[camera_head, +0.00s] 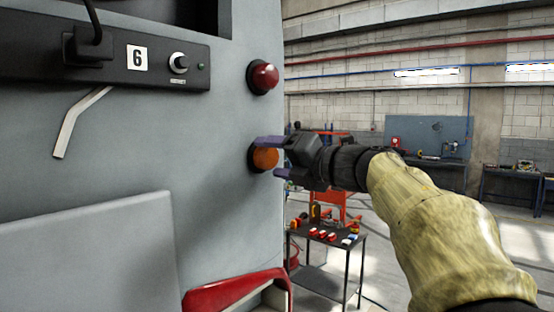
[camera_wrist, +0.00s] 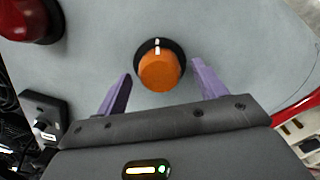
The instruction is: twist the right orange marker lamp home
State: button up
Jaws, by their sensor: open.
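The orange marker lamp (camera_head: 264,158) sits on the grey coach panel, below a red lamp. In the wrist view the orange lamp (camera_wrist: 159,72) has a black round base, with a white mark on the lamp's edge and another on the base, close to lined up. My gripper (camera_head: 270,156) is at the lamp, coming from the right. In the wrist view its purple fingers (camera_wrist: 160,85) are open, one on each side of the lamp, with a gap on both sides. Part of the lamp is hidden by a finger in the head view.
The red lamp (camera_head: 262,77) is just above, and also shows in the wrist view (camera_wrist: 32,18). A black control strip (camera_head: 110,62) with a knob and a number 6 label is at upper left. A bent metal lever (camera_head: 78,122) hangs below it. A red-edged part (camera_head: 235,288) juts out below.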

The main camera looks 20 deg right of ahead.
jog(key=b+v, duration=0.6)
jog(key=v, duration=1.1)
jog(key=shift+s+b, duration=0.15)
jog(key=shift+b, duration=0.25)
jog(key=shift+d, duration=0.1)
